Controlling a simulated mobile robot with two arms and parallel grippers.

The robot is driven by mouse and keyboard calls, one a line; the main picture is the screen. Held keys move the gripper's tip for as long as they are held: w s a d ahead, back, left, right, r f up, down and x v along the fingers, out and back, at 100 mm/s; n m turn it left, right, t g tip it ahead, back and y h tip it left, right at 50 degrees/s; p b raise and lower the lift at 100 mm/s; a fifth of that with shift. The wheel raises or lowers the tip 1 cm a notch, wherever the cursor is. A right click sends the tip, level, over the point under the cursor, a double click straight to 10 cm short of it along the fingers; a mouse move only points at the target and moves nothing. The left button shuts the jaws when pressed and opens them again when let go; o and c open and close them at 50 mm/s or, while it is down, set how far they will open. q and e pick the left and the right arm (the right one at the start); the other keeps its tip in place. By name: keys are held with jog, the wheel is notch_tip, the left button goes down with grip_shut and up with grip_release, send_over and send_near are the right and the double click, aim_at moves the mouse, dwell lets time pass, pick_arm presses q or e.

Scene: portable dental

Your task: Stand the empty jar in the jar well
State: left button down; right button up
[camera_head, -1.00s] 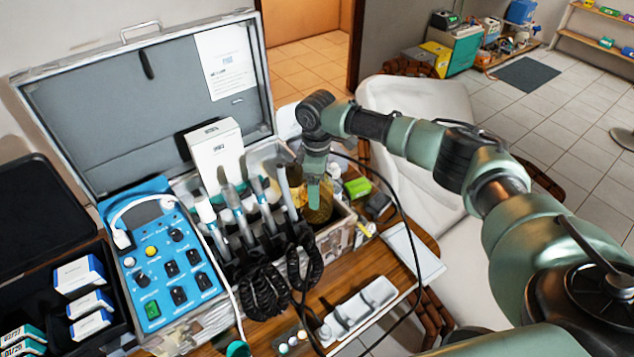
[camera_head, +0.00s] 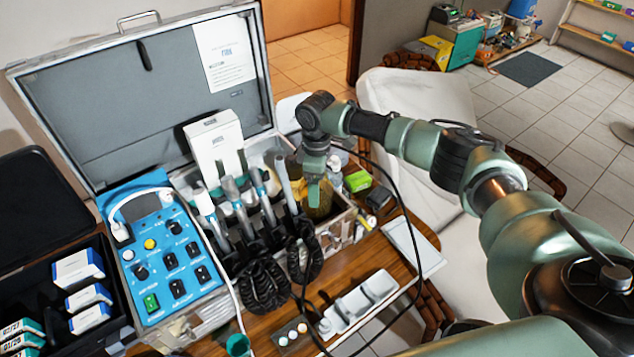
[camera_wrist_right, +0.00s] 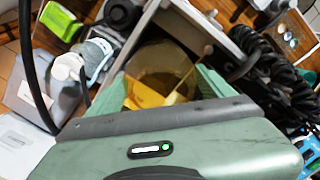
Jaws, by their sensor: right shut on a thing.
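The jar (camera_head: 321,200) is amber and see-through, at the right end of the open metal case (camera_head: 338,232). My right gripper (camera_head: 314,188) reaches down over it, shut on it. In the right wrist view the jar (camera_wrist_right: 160,65) shows between the two green fingers of the gripper (camera_wrist_right: 163,88). A thin pale stick with a rounded tip (camera_wrist_right: 207,50) shows across the jar's edge. The jar's lower part sits behind the case wall, so its base and the well are hidden. I cannot tell whether it touches the bottom. My left gripper is out of view.
Several handpieces (camera_head: 235,192) with coiled black cords stand just left of the jar. A white box (camera_head: 215,145) is behind them. A green box (camera_head: 358,181) and small bottles lie right of the case. A white tray (camera_head: 362,300) lies in front on the wooden table.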

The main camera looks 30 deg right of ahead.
jog(key=shift+f+b, duration=1.1)
jog(key=shift+f, duration=1.5)
jog(key=shift+f, duration=0.15)
jog(key=o, duration=2)
jog(key=shift+c, duration=0.2)
notch_tip(320, 180, up, 8)
jog(key=b, duration=0.1)
jog(key=shift+s+a+f, duration=0.1)
jog(key=shift+s+f, duration=0.05)
jog(key=shift+f, duration=0.05)
